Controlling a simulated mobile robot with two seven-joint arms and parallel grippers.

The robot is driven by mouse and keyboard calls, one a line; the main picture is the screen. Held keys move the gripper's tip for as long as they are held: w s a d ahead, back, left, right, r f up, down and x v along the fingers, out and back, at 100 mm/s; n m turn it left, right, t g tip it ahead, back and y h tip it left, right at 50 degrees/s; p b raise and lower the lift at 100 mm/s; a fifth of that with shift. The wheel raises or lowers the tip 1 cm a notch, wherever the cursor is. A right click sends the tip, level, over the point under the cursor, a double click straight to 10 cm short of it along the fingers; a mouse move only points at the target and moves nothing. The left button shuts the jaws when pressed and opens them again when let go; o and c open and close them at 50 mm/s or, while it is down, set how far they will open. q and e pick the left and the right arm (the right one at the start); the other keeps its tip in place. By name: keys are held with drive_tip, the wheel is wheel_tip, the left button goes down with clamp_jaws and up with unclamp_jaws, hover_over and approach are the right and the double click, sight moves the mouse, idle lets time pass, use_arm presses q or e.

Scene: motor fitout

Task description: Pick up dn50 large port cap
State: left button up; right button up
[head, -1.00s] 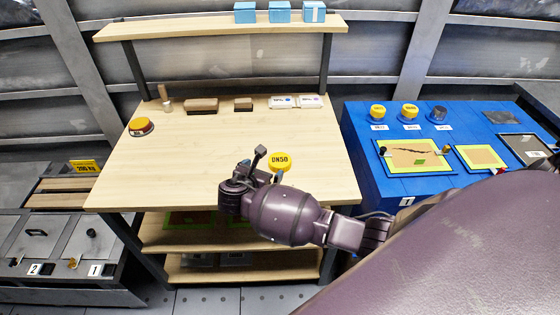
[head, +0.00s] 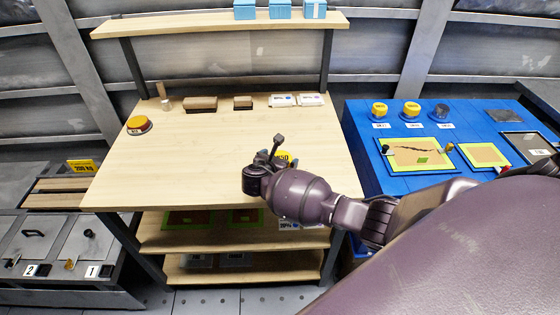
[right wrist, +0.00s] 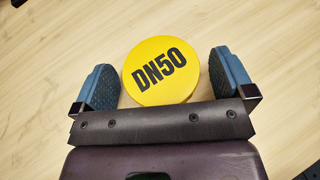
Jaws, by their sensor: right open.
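The DN50 cap (right wrist: 160,72) is a round yellow disc with black "DN50" lettering, lying flat on the wooden table. In the right wrist view it sits between the two blue finger pads of my right gripper (right wrist: 162,82), with a gap on each side. The gripper is open and holds nothing. My left gripper is not in view.
The wooden table (head: 210,155) is mostly clear around the cap. An orange-yellow button (head: 138,124) stands at its left edge, with wooden blocks (head: 200,103) and white labelled items (head: 296,100) at the back. A blue bench (head: 365,150) with several caps stands at right.

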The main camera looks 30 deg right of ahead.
drive_tip(key=shift+w+d, duration=0.1)
drive_tip(key=shift+d, duration=0.05)
drive_tip(key=shift+c, duration=0.5)
drive_tip(key=c, duration=0.7)
